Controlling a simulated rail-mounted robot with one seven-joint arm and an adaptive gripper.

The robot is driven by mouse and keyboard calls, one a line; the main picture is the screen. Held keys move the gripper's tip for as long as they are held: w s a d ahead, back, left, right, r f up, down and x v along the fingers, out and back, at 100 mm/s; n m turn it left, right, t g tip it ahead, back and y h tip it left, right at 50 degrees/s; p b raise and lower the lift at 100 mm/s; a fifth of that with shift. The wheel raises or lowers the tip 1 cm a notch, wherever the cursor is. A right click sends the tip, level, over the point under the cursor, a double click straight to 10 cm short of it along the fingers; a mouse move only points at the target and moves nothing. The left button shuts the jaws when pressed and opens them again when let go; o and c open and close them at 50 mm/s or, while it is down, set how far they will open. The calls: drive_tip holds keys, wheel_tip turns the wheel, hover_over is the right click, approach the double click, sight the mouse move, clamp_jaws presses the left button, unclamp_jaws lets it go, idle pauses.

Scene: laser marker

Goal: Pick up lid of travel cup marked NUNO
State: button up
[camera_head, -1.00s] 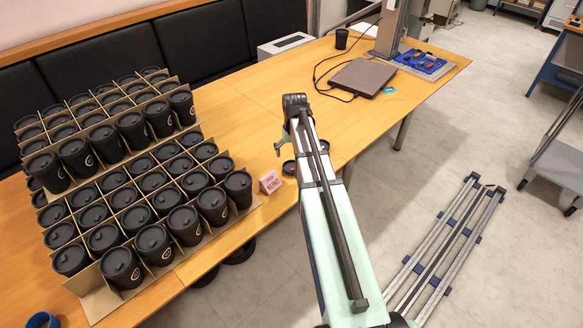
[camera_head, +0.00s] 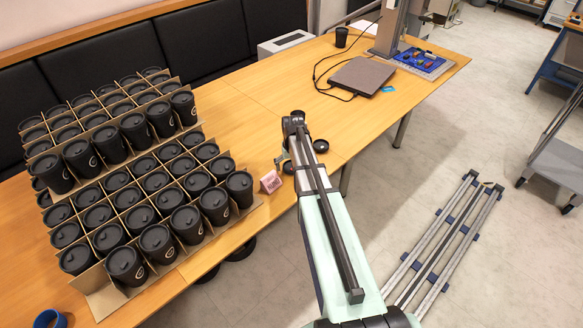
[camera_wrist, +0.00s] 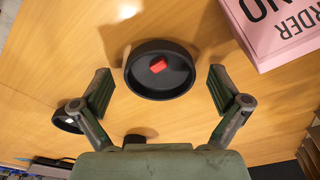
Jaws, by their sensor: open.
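A round black lid (camera_wrist: 160,82) with a red tab in its middle lies flat on the wooden table in the wrist view. My gripper (camera_wrist: 159,88) is open, with one finger on each side of this lid and visible gaps between; its height above the table is hard to judge. A pink sign (camera_wrist: 278,28) beside the lid shows the letters "RDER" and "NO" in part. In the head view the pink sign (camera_head: 270,181) stands at the table's front edge, close to my gripper (camera_head: 283,161). The lid there is partly hidden.
Another black lid (camera_head: 321,146) lies right of my arm. Black travel cups (camera_head: 214,205) fill cardboard dividers (camera_head: 246,209) to the left. A laptop (camera_head: 362,77) with a cable and a blue tray (camera_head: 420,62) are farther back. The table between is clear.

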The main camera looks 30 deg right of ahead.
drive_tip(key=c, duration=1)
drive_tip(key=shift+c, duration=0.2)
